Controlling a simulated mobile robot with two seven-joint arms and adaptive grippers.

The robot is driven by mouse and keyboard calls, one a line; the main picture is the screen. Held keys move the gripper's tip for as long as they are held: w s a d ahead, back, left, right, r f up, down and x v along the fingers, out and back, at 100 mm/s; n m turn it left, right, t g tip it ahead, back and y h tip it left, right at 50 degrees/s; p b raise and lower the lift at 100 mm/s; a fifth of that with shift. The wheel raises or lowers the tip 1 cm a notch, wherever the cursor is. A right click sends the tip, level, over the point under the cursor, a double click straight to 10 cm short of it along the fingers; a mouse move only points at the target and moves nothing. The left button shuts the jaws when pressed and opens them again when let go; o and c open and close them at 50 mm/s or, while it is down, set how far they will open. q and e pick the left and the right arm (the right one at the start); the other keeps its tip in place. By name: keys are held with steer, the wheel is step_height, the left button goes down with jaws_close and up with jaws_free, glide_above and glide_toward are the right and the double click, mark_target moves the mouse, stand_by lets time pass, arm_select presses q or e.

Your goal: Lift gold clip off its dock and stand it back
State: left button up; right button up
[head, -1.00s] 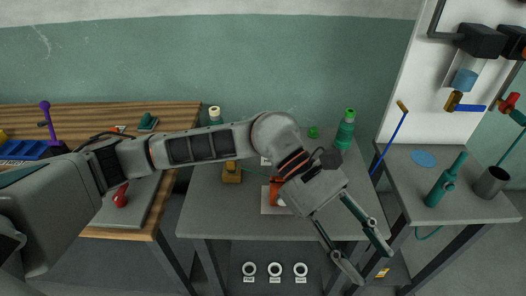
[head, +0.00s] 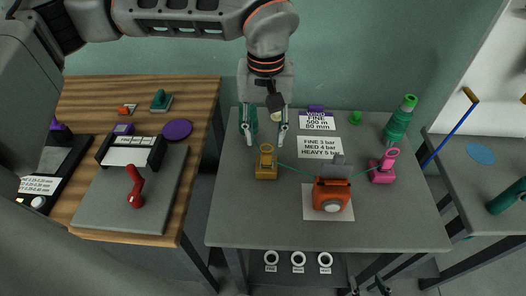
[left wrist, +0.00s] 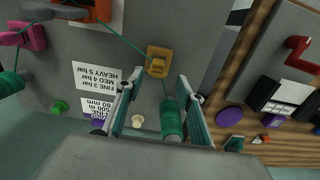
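The gold clip (head: 266,167), a block with a ring on top, stands upright on the grey table; whether a separate dock lies under it I cannot tell. It also shows in the left wrist view (left wrist: 157,65), beyond the fingertips. A thin green cord runs from it towards the orange device (head: 331,196). My left gripper (head: 266,137) is open, pointing down behind the clip and apart from it. In the left wrist view a teal ribbed bottle or spool (left wrist: 170,120) shows between the fingers. My right gripper (head: 367,288) shows only its separated tips at the bottom edge.
A pink clip (head: 383,168) stands right of the orange device, joined to it by cord. Printed cards (head: 320,148) lie behind. A green bottle (head: 400,118) stands at back right. A wooden bench (head: 208,100) is left, across a gap. The table's front left is clear.

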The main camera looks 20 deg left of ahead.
mark_target(267, 152)
arm_select(q)
steer(key=f, duration=0.7)
steer(key=shift+d+f, duration=0.2)
steer(key=c, duration=1)
